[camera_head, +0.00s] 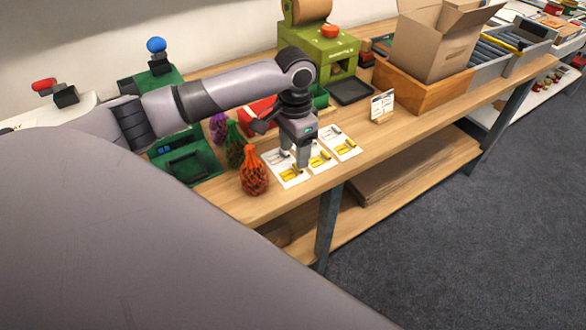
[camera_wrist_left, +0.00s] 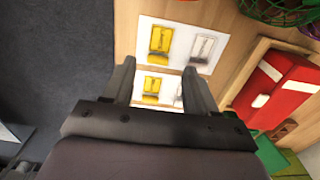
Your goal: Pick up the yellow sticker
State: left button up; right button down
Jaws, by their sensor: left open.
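White sticker cards lie in a row on the wooden table, each with yellow and pale stickers. In the head view a yellow sticker (camera_head: 291,174) is on the nearest card, another yellow sticker (camera_head: 320,161) on the middle card, and another yellow sticker (camera_head: 346,146) on the far card. My left gripper (camera_head: 294,163) points down over the cards, open and empty. In the left wrist view a yellow sticker (camera_wrist_left: 152,86) shows between the open fingers (camera_wrist_left: 158,76), partly hidden by the gripper body. Another yellow sticker (camera_wrist_left: 160,39) lies beyond the fingertips. My right gripper is not in view.
Net bags, orange (camera_head: 254,174), green (camera_head: 234,146) and purple (camera_head: 218,128), stand left of the cards. A small sign (camera_head: 382,106) stands to the right. A green machine (camera_head: 318,55), wooden tray (camera_head: 421,94) and cardboard box (camera_head: 436,45) are behind. Table surface right of the cards is clear.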

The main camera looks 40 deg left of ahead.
aim_at(296, 171)
pick_arm(q)
notch_tip(296, 171, down, 4)
jog(key=shift+d+f, duration=0.15)
jog(key=shift+f, duration=0.1)
grip_shut()
